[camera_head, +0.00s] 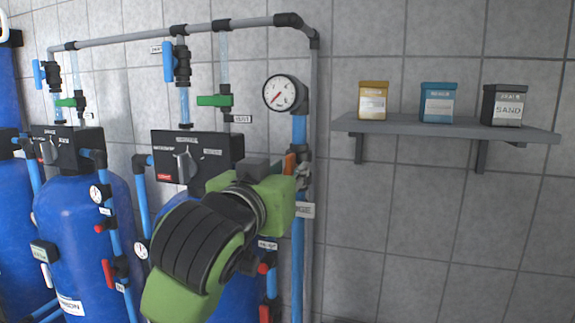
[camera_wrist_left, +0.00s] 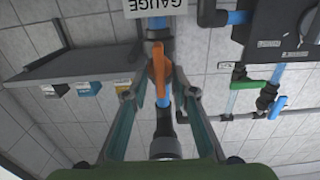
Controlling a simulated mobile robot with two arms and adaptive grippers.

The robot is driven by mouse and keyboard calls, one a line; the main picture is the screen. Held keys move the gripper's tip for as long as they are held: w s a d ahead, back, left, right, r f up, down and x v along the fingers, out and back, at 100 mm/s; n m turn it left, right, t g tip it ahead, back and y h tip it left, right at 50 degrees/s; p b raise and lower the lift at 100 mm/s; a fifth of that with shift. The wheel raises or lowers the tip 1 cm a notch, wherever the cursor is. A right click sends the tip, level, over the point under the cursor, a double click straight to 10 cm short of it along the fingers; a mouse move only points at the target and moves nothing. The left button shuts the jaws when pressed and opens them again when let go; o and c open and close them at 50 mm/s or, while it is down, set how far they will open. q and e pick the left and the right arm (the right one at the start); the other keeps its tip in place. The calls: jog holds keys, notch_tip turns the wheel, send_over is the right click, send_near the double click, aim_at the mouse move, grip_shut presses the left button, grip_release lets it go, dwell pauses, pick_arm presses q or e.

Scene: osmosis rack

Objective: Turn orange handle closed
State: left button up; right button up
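The orange handle (camera_head: 289,163) sits on the vertical blue pipe below the round pressure gauge (camera_head: 285,93), partly hidden behind my left gripper (camera_head: 300,178). In the left wrist view, which looks upside down, the orange handle (camera_wrist_left: 158,66) lies roughly along the pipe, near the middle of the picture. My left gripper (camera_wrist_left: 159,92) is open, with one finger on each side of the pipe. The handle shows between and just beyond the fingertips. I see no clear contact with it. My right gripper is in neither view.
A grey shelf (camera_head: 440,127) with yellow, blue and black containers is on the tiled wall to the right. Blue tanks (camera_head: 85,235), black control boxes (camera_head: 197,158) and pipes with a green handle (camera_head: 214,100) fill the left. The wall below the shelf is clear.

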pick_arm(q)
grip_shut()
jog(key=shift+m, duration=0.4)
jog(key=m, duration=0.2)
jog(key=shift+m, duration=0.4)
jog(key=m, duration=0.4)
jog(key=shift+s+d+m, duration=0.1)
jog(key=shift+d+m, duration=0.15)
jog(key=shift+m, duration=0.05)
jog(key=shift+s+d+f+m, duration=0.1)
jog(key=shift+f+m, duration=0.05)
jog(key=shift+m, duration=1.5)
jog(key=shift+w+d+f+m, duration=0.1)
jog(key=shift+f+m, duration=0.1)
jog(key=shift+m, duration=1.4)
jog(key=shift+s+f+m, duration=0.1)
jog(key=shift+f+m, duration=0.05)
jog(key=shift+m, duration=1.5)
grip_release()
